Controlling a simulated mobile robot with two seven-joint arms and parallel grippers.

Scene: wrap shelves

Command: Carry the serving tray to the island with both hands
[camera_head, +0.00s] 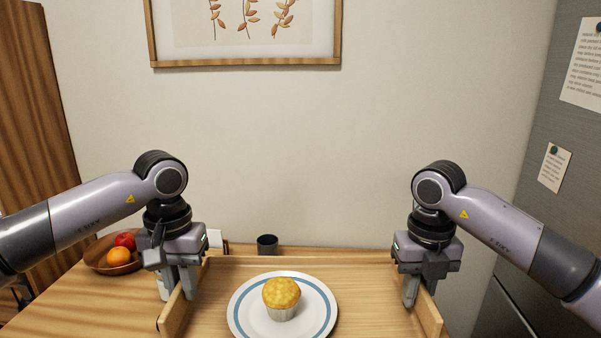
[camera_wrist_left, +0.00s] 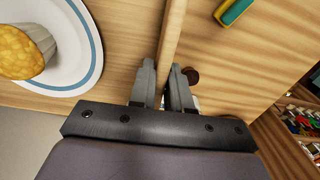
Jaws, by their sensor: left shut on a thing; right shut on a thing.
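The wooden serving tray (camera_head: 372,285) is in front of me in the head view, with its left wall, right wall and far wall showing. A white plate with a blue ring (camera_head: 245,312) lies on it, and a muffin (camera_head: 281,297) stands on the plate. My left gripper (camera_head: 178,290) is shut on the tray's left wall; the left wrist view shows its fingers (camera_wrist_left: 168,88) on both sides of the wall. My right gripper (camera_head: 411,290) is shut on the tray's right wall. The tray's near edge is out of view.
A wooden bowl (camera_head: 98,262) with a red apple (camera_head: 125,240) and an orange (camera_head: 119,257) stands on the wooden surface at left. A dark cup (camera_head: 267,244) stands behind the tray. A wall is behind, and a grey fridge-like cabinet (camera_head: 545,220) is at right.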

